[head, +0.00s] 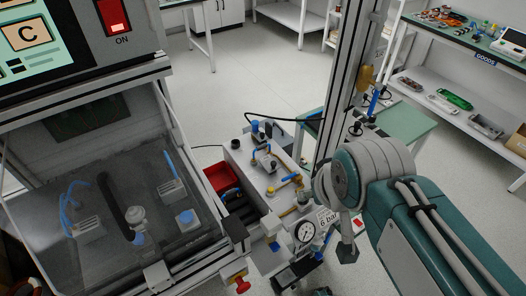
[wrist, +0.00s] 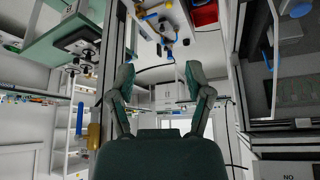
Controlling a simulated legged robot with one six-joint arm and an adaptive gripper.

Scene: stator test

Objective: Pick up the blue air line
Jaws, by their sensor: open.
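A short blue tube (head: 373,103), which looks like the blue air line, hangs upright by the aluminium post, close to a brass fitting (head: 366,75). In the wrist view the blue tube (wrist: 79,118) is at the left, beside the brass fitting (wrist: 94,135) and outside my fingers. My gripper (wrist: 159,80) is open and empty, its two fingers spread wide. In the head view my arm hides most of the gripper; a dark finger part (head: 347,250) shows below the wrist, right of the pressure gauge (head: 305,232). The tube's full run is too small to tell.
The post (head: 345,85) stands close to my arm. A clear-fronted cabinet (head: 110,200) with blue hoses inside fills the left. A pale bench unit (head: 250,175) with valves and a red bin (head: 221,177) is in the middle. A green-topped table (head: 405,125) stands behind my arm.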

